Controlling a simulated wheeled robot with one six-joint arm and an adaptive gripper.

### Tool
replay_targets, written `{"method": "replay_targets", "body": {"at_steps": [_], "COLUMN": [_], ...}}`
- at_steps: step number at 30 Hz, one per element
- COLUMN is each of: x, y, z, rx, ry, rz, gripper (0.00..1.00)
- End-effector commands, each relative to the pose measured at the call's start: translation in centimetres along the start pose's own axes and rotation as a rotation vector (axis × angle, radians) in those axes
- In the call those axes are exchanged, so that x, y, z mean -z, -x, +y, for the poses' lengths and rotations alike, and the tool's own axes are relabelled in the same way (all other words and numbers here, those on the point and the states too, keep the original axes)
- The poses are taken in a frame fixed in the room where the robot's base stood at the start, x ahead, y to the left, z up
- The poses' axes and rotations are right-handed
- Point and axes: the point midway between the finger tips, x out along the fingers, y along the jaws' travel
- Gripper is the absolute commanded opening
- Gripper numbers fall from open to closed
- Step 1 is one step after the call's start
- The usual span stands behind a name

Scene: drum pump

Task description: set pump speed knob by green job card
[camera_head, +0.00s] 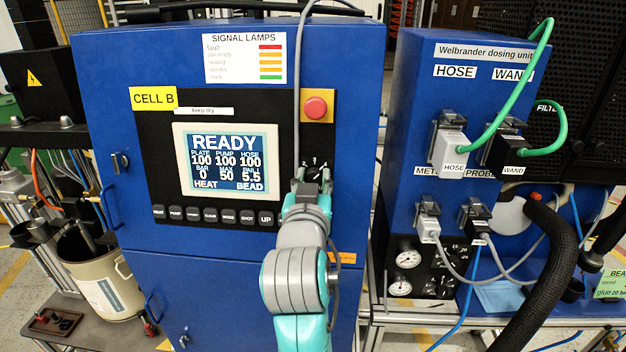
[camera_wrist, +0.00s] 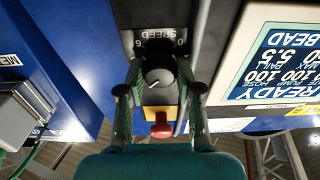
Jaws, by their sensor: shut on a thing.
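The pump speed knob (camera_wrist: 158,78) is a dark round knob with a light pointer line, under an upside-down SPEED scale (camera_wrist: 158,36) in the wrist view. My gripper (camera_wrist: 158,68) is shut on the knob, one finger on each side. In the head view my gripper (camera_head: 312,188) is at the black panel, below the red button, and hides most of the knob. The setting the pointer marks cannot be read surely. The green job card (camera_head: 609,284) is at the right edge of the head view, cut off; "speed" and "glue 20 ba" show on it.
A red stop button (camera_head: 316,107) on a yellow plate is just above my gripper. The READY screen (camera_head: 227,161) and a row of buttons (camera_head: 211,216) are to its left. The dosing unit (camera_head: 409,110) with green hoses stands at the right. A grey cable hangs near my wrist.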

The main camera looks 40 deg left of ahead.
Motion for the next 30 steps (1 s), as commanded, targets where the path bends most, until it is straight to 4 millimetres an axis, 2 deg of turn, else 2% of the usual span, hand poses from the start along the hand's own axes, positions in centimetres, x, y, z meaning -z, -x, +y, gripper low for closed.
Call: {"method": "replay_targets", "body": {"at_steps": [11,30], "x": [-0.03,0.04], "y": [-0.01,-0.01], "z": [0.07,0.08], "rx": [0.029,0.138], "ry": [0.16,0.744], "rz": [0.0,0.0], "gripper": [0.0,0.0]}}
